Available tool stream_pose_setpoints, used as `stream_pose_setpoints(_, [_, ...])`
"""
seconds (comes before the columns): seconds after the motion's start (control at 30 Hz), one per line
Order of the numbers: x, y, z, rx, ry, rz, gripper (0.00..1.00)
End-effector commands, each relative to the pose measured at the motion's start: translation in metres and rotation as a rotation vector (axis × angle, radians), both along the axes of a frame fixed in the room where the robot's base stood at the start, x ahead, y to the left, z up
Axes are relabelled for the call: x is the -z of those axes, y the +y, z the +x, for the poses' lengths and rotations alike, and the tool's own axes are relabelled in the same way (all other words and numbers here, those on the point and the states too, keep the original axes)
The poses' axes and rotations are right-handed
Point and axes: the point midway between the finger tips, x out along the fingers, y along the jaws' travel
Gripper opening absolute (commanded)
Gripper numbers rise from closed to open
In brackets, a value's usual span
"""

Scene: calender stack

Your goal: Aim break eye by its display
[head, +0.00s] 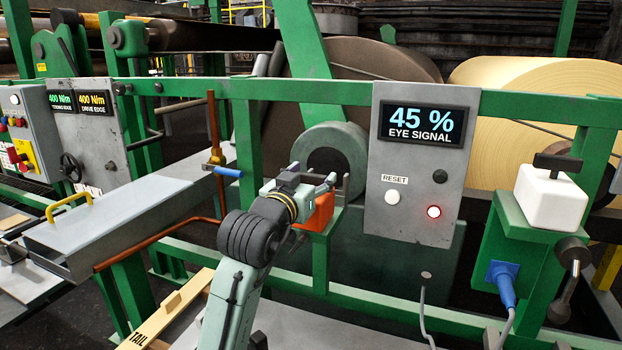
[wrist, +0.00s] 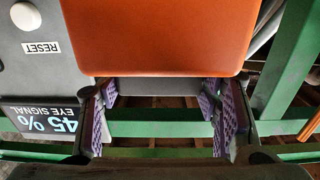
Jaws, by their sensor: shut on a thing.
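The grey panel (head: 412,260) in the middle of the head view carries a display (head: 420,124) reading "45 % EYE SIGNAL". The display also shows upside down in the wrist view (wrist: 42,118). A red lamp (head: 434,212) on the panel is lit, beside a white RESET button (head: 392,198) and a dark knob. An orange block (head: 318,212), seemingly the break eye, sits on the green frame left of the panel. My gripper (head: 316,186) is shut on it; in the wrist view the orange block (wrist: 165,35) has a grey part between my purple-padded fingers (wrist: 162,100). The exact contact is partly hidden.
A green rail (head: 240,90) runs behind my gripper. At right a white box (head: 553,197) with a black handle stands on a green bracket, with a blue plug (head: 500,280) below. A copper pipe (head: 160,240) and grey tray (head: 110,235) lie left of my arm.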

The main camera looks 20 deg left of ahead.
Motion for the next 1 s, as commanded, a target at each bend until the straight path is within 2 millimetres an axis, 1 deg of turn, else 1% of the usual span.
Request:
stream_pose_setpoints(0.3, [0.001,0.0003,0.0003,0.122,0.002,-0.002,0.3])
stream_pose_setpoints(0.6, [0.0003,-0.0003,-0.0001,0.132,0.0,0.0,0.3])
stream_pose_setpoints(0.63, [0.0003,-0.0003,-0.0001,0.132,0.0,0.0,0.58])
stream_pose_setpoints(0.93, [0.0002,-0.0002,-0.0001,0.132,0.0,0.0,0.78])
stream_pose_setpoints(1.0, [0.0002,-0.0002,-0.0001,0.131,0.0,0.0,0.78])
